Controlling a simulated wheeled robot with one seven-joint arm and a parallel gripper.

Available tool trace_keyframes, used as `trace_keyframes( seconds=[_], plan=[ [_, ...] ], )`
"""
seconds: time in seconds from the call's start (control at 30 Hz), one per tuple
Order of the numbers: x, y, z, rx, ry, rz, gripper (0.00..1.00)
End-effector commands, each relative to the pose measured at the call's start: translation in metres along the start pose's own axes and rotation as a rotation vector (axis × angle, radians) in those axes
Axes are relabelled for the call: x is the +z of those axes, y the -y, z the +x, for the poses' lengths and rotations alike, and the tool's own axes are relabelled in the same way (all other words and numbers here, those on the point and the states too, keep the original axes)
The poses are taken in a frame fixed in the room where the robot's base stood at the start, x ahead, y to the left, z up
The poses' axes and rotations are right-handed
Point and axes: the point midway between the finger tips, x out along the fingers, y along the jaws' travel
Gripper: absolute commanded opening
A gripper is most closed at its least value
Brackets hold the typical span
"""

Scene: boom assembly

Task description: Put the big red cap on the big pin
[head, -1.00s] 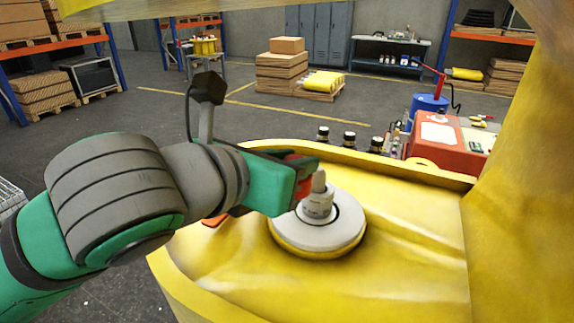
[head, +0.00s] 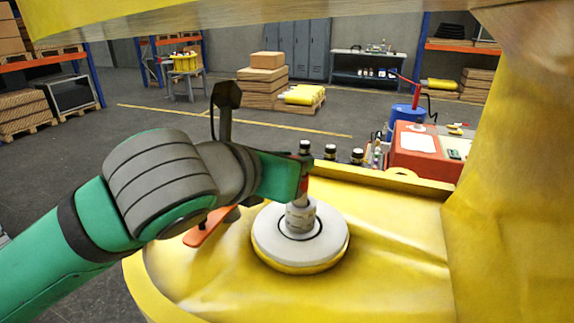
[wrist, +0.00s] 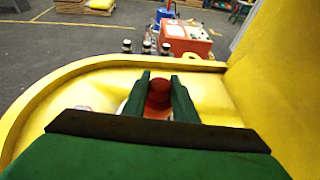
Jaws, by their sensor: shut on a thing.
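The big pin (head: 299,217) stands upright as a grey stub at the centre of a pale round disc (head: 268,240) on the yellow boom. My gripper (head: 304,184) is at the top of the pin, coming in from the left. Its green fingers are shut on the red cap (wrist: 158,92), which shows between them in the wrist view. In the head view only a thin strip of red shows beside the fingers. I cannot tell whether the cap touches the pin or is just above it. The pin is hidden in the wrist view.
A flat orange piece (head: 207,228) lies on the boom left of the disc. A red cart (head: 425,150) is beyond at the right. A yellow wall (head: 505,200) rises on the right.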

Motion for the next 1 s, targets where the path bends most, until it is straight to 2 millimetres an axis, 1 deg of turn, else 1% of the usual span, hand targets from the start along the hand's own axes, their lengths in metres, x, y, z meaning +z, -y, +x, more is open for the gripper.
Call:
trace_keyframes(
  seconds=[0.63,1.0],
  plan=[
    [0.014,0.001,0.036,0.000,0.000,0.001,0.00],
    [-0.008,0.001,0.044,-0.001,0.001,0.000,0.00]
  ],
)
